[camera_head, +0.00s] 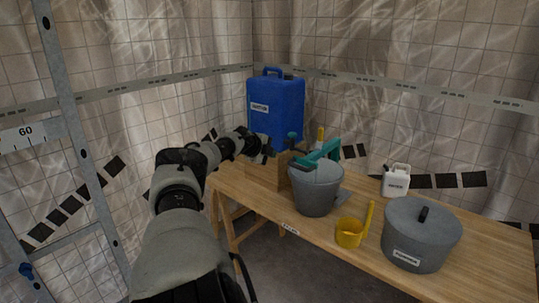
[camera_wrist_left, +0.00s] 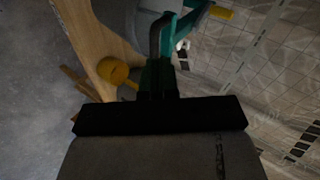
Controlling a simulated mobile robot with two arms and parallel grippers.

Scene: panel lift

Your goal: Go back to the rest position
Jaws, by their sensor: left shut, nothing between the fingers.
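My left arm comes in from the lower left in the head view, and my left gripper (camera_head: 270,150) is at its far end, above the table's left part. The gripper is shut and empty, just left of the grey bucket (camera_head: 316,190). A teal tool (camera_head: 320,153) lies across the bucket's top and also shows in the left wrist view (camera_wrist_left: 190,27). My arm hides some of what is behind it. My right gripper is not in view.
The wooden table (camera_head: 350,262) holds a blue canister (camera_head: 277,108), a cardboard box (camera_head: 262,172), a yellow scoop (camera_head: 350,233), a grey lidded pot (camera_head: 420,236) and a small white canister (camera_head: 396,181). A metal ladder-like frame (camera_head: 75,140) stands at the left. Plastic-covered walls close the corner.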

